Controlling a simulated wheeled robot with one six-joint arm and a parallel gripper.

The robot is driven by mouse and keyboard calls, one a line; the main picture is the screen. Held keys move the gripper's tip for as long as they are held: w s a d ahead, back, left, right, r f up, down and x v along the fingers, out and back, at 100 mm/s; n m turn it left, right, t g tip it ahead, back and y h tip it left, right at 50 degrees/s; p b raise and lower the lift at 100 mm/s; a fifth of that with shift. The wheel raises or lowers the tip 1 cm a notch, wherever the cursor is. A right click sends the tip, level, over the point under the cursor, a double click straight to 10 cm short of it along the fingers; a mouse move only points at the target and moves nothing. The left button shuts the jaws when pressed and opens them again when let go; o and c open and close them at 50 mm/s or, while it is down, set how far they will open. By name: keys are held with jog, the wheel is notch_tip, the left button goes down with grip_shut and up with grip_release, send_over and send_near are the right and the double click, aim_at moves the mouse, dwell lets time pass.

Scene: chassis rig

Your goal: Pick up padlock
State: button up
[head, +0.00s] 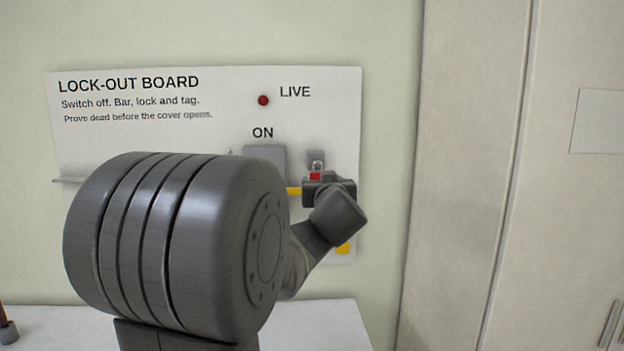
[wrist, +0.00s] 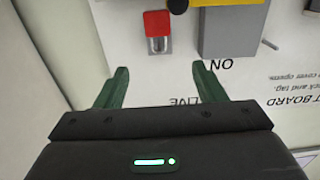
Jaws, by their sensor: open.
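The red padlock (head: 316,175) with a silver shackle hangs on the lock-out board (head: 225,80), right of the grey switch box (head: 266,162). My gripper (head: 322,185) hides its lower part in the head view. In the wrist view, which is upside down, the padlock (wrist: 157,22) shows whole, with its red body and shackle against the white board. My gripper (wrist: 160,68) is open and empty. Its two green fingers point toward the padlock, which appears beyond the fingertips and roughly centred between them. I cannot tell the remaining distance.
The grey switch box (wrist: 230,28) stands out close beside the padlock. A yellow bar (head: 294,191) and a yellow piece (head: 343,248) show near my gripper. A dark red lamp (head: 263,100) sits beside LIVE. A tall pale cabinet (head: 470,150) stands to the right.

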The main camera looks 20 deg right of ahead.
aim_at(317, 174)
jog(key=p+x, duration=0.1)
jog(key=x, duration=1)
jog(key=shift+w+d, duration=0.2)
jog(key=shift+w, duration=0.15)
jog(key=shift+c, duration=0.4)
jog(key=c, duration=1)
